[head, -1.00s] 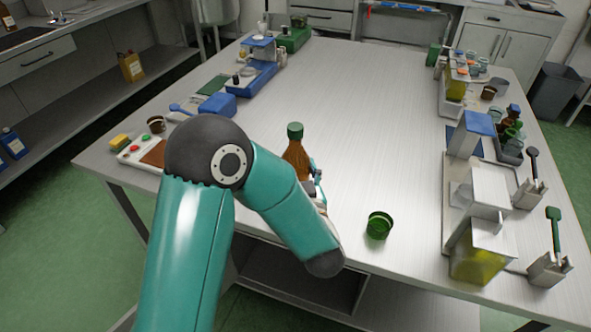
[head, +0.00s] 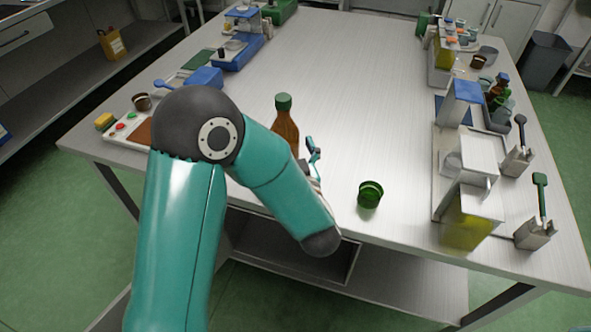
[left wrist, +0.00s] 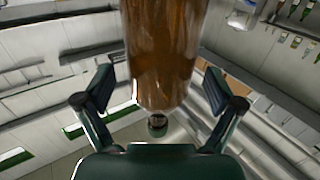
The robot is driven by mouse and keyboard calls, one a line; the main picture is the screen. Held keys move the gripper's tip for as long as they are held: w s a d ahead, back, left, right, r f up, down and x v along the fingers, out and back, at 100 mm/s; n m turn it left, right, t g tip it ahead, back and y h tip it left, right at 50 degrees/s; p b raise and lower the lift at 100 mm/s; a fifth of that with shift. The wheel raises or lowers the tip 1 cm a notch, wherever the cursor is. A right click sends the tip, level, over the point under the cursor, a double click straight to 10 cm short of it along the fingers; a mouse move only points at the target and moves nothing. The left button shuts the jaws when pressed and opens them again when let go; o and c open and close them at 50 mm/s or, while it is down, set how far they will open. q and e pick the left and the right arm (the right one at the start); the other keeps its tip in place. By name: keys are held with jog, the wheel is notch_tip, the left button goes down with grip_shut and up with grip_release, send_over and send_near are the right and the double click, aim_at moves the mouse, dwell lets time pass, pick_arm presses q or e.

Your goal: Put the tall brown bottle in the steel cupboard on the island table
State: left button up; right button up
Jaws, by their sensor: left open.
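The tall brown bottle (head: 285,129) with a green cap stands upright on the island table (head: 330,95), near its front edge. Its lower part is hidden behind my left arm. My left gripper (head: 309,160) is low beside the bottle, mostly hidden by my forearm; one finger shows just right of the bottle. In the left wrist view, the open left gripper (left wrist: 158,105) has its fingers spread on both sides of the brown bottle (left wrist: 163,50), with gaps on each side. A pale cupboard (head: 500,14) shows at the back right. My right gripper is not in view.
A green cup (head: 369,194) stands right of the bottle near the front edge. Blue and white devices and tools in holders (head: 532,232) line the right side. A button panel (head: 122,126) and a blue scale (head: 236,50) stand on the left. The table's middle is clear.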

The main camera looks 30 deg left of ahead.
pick_arm(q)
jog(key=b+v, duration=0.1)
jog(key=v, duration=0.9)
jog(key=shift+s, duration=0.1)
